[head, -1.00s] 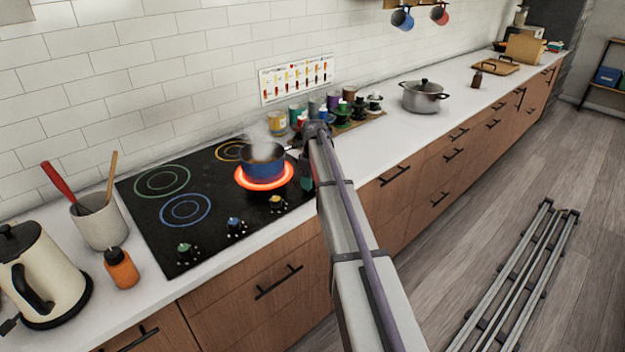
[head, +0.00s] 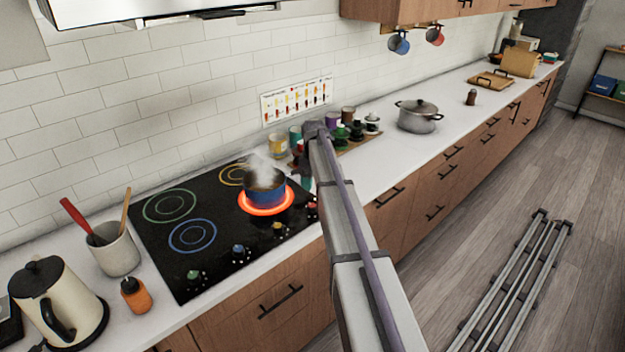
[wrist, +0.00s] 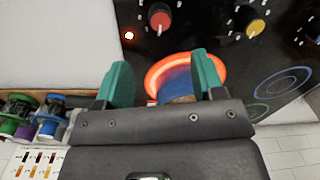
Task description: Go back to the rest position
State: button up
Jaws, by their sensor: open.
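My gripper (wrist: 162,82) shows in the wrist view with its two green fingers apart and nothing between them. The blue pot on the glowing burner shows beyond the fingers. In the head view my arm reaches over the counter's front edge toward the stove, and its end hides most of the gripper. The blue pot (head: 265,189) stands steaming on the red-lit ring, left of the arm's end.
The black cooktop (head: 205,245) has several knobs along its front. Several jars (head: 356,130) and a colour chart (head: 297,101) are behind the arm's end. A grey lidded pot (head: 418,117) stands further right. A kettle (head: 70,305), utensil crock (head: 118,252) and orange bottle (head: 136,296) are at left.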

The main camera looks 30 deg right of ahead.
jog(key=s+a+m, duration=0.3)
jog(key=s+a, duration=0.8)
jog(key=s, duration=0.5)
jog(key=s+a+m, duration=0.3)
jog(key=s+a, duration=0.9)
jog(key=s, duration=0.4)
jog(key=shift+s+f, duration=0.25)
jog(key=shift+f, duration=0.05)
